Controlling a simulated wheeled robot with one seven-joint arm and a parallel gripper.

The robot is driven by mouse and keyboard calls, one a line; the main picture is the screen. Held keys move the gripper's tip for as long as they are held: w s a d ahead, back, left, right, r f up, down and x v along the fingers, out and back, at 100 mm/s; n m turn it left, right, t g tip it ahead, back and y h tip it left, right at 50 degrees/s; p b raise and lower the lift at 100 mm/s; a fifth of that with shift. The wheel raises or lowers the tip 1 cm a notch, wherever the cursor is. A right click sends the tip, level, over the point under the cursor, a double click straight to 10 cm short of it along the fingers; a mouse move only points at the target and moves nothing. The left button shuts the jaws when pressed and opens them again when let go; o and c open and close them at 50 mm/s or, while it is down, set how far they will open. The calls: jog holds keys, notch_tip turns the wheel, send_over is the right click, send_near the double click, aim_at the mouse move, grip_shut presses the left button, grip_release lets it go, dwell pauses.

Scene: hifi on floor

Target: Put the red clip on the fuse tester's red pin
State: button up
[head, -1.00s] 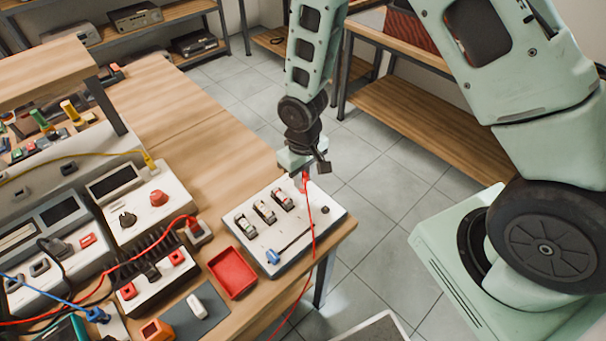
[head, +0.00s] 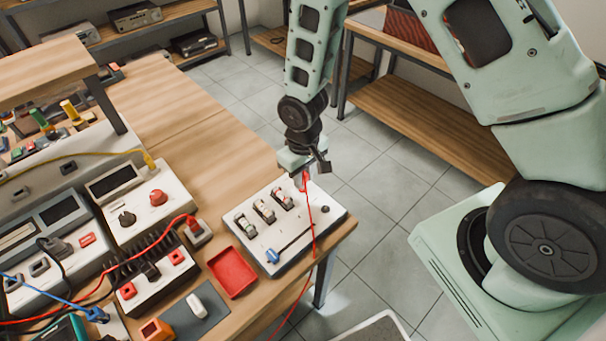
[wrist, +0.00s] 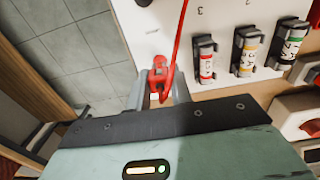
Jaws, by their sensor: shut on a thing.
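The red clip (head: 305,183) is held between the fingers of my gripper (head: 303,177), at the far right corner of the fuse tester. The wrist view shows the clip (wrist: 160,82) between the two fingers of my gripper (wrist: 160,90), with its red lead running up. The fuse tester (head: 330,237) is a white board at the table's corner, also seen in the wrist view (wrist: 215,14).
A red tray (head: 232,272) lies left of the tester. A white unit with red sockets (head: 152,282) and a meter with a red knob (head: 150,200) stand further left. The red lead hangs across the tester and over the table edge. Bare wood lies behind the tester.

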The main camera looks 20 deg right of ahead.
jog(key=shift+f+b, duration=0.55)
jog(key=shift+f, duration=0.15)
dwell(0.5)
jog(key=o, duration=0.9)
notch_tip(320, 180, up, 17)
jog(key=shift+r+b, duration=0.2)
jog(key=shift+b, duration=0.4)
